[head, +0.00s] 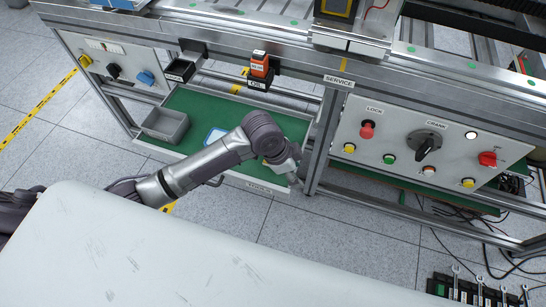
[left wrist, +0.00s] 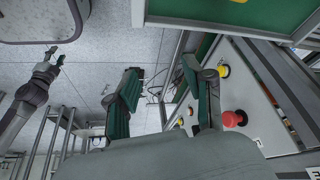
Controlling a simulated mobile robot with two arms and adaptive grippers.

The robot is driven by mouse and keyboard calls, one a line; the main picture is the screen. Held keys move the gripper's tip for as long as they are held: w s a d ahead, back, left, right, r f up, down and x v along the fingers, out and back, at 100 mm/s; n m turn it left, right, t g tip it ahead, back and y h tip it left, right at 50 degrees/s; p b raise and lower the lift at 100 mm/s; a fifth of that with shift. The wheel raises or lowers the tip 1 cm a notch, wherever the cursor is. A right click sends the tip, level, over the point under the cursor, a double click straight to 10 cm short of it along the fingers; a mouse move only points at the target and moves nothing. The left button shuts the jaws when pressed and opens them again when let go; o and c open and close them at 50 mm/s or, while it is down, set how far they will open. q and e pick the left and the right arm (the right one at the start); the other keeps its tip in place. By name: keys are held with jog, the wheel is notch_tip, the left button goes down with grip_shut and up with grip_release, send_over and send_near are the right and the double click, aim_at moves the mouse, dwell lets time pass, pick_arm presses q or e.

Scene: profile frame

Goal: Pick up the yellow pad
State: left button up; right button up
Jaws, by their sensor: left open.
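A small patch of yellow (head: 264,161), likely the yellow pad, shows on the green tray beside my left wrist in the head view; my arm hides most of it. A yellow edge (left wrist: 237,3) also shows at the top of the left wrist view. My left gripper (head: 293,177) is over the right end of the green tray (head: 205,105). In the left wrist view its two fingers (left wrist: 165,97) are spread with nothing between them. My right gripper (left wrist: 51,62) shows small at the left of that view; its opening is unclear.
A grey bin (head: 165,125) and a blue-and-white item (head: 214,138) are on the tray. A frame post (head: 322,135) and a control panel (head: 420,150) with buttons and a knob stand right of my gripper. A red-orange device (head: 259,66) hangs above the tray.

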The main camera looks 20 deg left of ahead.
pick_arm(q)
jog(key=w+a+r+m+g+y, duration=0.25)
jog(key=w+a+r+m, duration=0.25)
jog(key=w+a+r, duration=0.35)
jog(key=shift+t, duration=0.25)
jog(key=f, duration=0.4)
jog(key=s+f+b, duration=0.1)
jog(key=f, duration=0.8)
jog(key=shift+s, duration=0.4)
jog(key=shift+r, duration=0.1)
jog(key=shift+c, duration=0.3)
grip_shut()
